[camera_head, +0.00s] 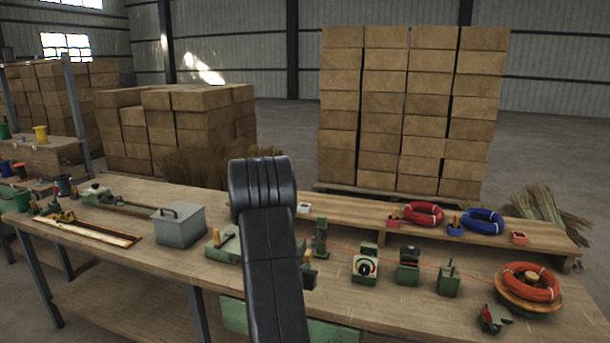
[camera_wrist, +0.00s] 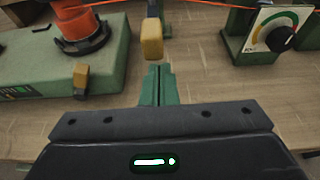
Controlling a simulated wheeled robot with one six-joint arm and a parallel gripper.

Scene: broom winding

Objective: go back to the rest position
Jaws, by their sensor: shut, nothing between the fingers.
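My gripper (camera_wrist: 159,72) shows in the wrist view as two narrow green fingers side by side with a thin seam between them, shut and empty. It points over the wooden bench (camera_wrist: 205,82). A yellow-orange block-shaped knob (camera_wrist: 152,38) is just beyond the fingertips, and I cannot tell the exact gap. A green machine with an orange cylinder (camera_wrist: 75,20) is to the left, and a green box with a dial (camera_wrist: 272,30) is to the right. In the head view my black arm rises over the bench's front and hides the gripper.
The bench (camera_head: 160,205) carries a grey metal box (camera_head: 180,228), a dial box (camera_head: 366,264) and an orange coil (camera_head: 530,282) on a round stand. A red coil (camera_head: 423,213) and a blue coil (camera_head: 482,220) lie on the rear shelf. A thin orange line crosses the bench.

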